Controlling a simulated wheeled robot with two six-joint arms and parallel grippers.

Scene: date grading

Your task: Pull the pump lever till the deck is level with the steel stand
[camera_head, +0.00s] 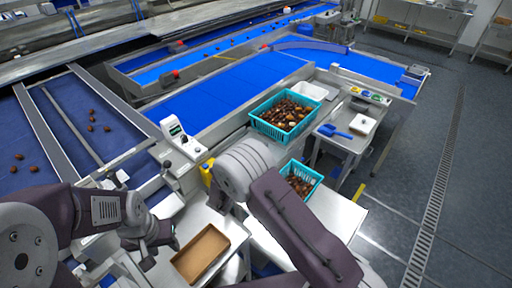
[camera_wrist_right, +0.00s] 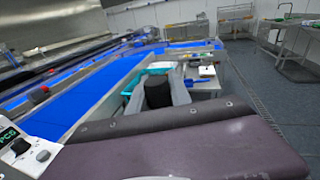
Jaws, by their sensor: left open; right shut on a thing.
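My left gripper (camera_head: 168,242) is open and empty, left of a tan tray.
A larger teal crate of dates (camera_head: 285,115) stands beside a white bin (camera_head: 314,91). Blue conveyors (camera_head: 215,96) run across the back. A control box (camera_head: 178,134) stands left of centre. The tan tray (camera_head: 200,252) lies on a metal table. Grey floor (camera_head: 455,180) is clear at right.

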